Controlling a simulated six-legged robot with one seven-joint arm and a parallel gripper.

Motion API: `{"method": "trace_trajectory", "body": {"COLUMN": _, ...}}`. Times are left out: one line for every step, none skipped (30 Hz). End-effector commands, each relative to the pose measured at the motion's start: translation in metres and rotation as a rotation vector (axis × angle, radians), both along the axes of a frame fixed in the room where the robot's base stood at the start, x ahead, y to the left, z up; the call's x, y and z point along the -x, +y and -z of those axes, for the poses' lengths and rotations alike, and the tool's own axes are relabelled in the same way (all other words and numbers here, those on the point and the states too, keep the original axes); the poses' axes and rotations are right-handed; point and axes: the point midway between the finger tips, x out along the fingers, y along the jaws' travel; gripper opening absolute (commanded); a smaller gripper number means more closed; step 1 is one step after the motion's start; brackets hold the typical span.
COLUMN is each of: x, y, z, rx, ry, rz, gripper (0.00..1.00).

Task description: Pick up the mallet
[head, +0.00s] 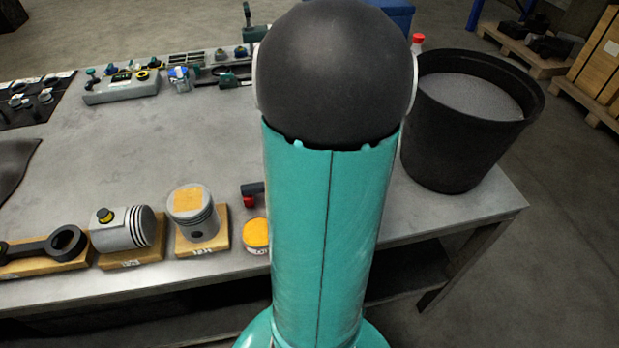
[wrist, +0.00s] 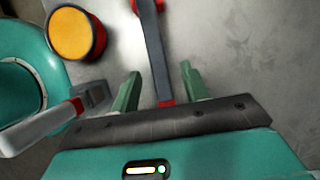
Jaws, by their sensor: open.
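The mallet (wrist: 157,55) lies on the workbench, its dark grey handle running up and down the wrist view. Its head, grey with red ends, is cut off at the top edge of that view. My gripper (wrist: 160,72) is open, with one green finger on each side of the handle near its red lower end. I see gaps between handle and fingers; whether the handle is level with the fingertips is unclear. In the head view a dark and red part of the mallet (head: 250,194) shows left of my arm, which hides the rest and my gripper.
A yellow-topped can (head: 255,233) stands close by; it also shows in the wrist view (wrist: 74,36). A piston on a wooden block (head: 193,213), another piston (head: 122,230) and a connecting rod (head: 50,245) line the front. A black bucket (head: 470,115) is at right. The bench middle is clear.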

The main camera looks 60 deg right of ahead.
Motion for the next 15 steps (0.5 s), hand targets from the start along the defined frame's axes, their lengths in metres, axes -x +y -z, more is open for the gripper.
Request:
{"method": "trace_trajectory", "body": {"x": -0.001, "y": 0.001, "z": 0.004, "rx": -0.002, "ry": 0.001, "rz": 0.000, "gripper": 0.45}}
{"method": "trace_trajectory", "body": {"x": -0.002, "y": 0.002, "z": 0.007, "rx": -0.002, "ry": 0.001, "rz": 0.000, "gripper": 0.45}}
{"method": "trace_trajectory", "body": {"x": -0.003, "y": 0.004, "z": 0.011, "rx": -0.002, "ry": 0.001, "rz": 0.000, "gripper": 0.45}}
{"method": "trace_trajectory", "body": {"x": -0.005, "y": 0.006, "z": 0.015, "rx": -0.002, "ry": 0.001, "rz": 0.000, "gripper": 0.45}}
{"method": "trace_trajectory", "body": {"x": -0.006, "y": 0.007, "z": 0.020, "rx": -0.003, "ry": 0.001, "rz": 0.001, "gripper": 0.45}}
{"method": "trace_trajectory", "body": {"x": -0.008, "y": 0.010, "z": 0.026, "rx": -0.005, "ry": 0.001, "rz": 0.000, "gripper": 0.45}}
{"method": "trace_trajectory", "body": {"x": -0.010, "y": 0.011, "z": 0.030, "rx": -0.004, "ry": 0.001, "rz": 0.001, "gripper": 0.45}}
{"method": "trace_trajectory", "body": {"x": -0.011, "y": 0.012, "z": 0.034, "rx": -0.004, "ry": 0.001, "rz": 0.000, "gripper": 0.45}}
{"method": "trace_trajectory", "body": {"x": -0.013, "y": 0.013, "z": 0.039, "rx": -0.002, "ry": 0.001, "rz": 0.000, "gripper": 0.45}}
{"method": "trace_trajectory", "body": {"x": -0.014, "y": 0.013, "z": 0.041, "rx": -0.002, "ry": 0.001, "rz": 0.000, "gripper": 0.45}}
{"method": "trace_trajectory", "body": {"x": -0.014, "y": 0.014, "z": 0.044, "rx": -0.002, "ry": 0.000, "rz": 0.001, "gripper": 0.45}}
{"method": "trace_trajectory", "body": {"x": -0.015, "y": 0.014, "z": 0.045, "rx": -0.001, "ry": 0.000, "rz": 0.001, "gripper": 0.45}}
{"method": "trace_trajectory", "body": {"x": -0.015, "y": 0.015, "z": 0.046, "rx": 0.000, "ry": 0.000, "rz": 0.001, "gripper": 0.45}}
{"method": "trace_trajectory", "body": {"x": -0.016, "y": 0.015, "z": 0.047, "rx": 0.001, "ry": -0.001, "rz": 0.000, "gripper": 0.45}}
{"method": "trace_trajectory", "body": {"x": -0.016, "y": 0.015, "z": 0.047, "rx": 0.001, "ry": -0.001, "rz": 0.001, "gripper": 0.45}}
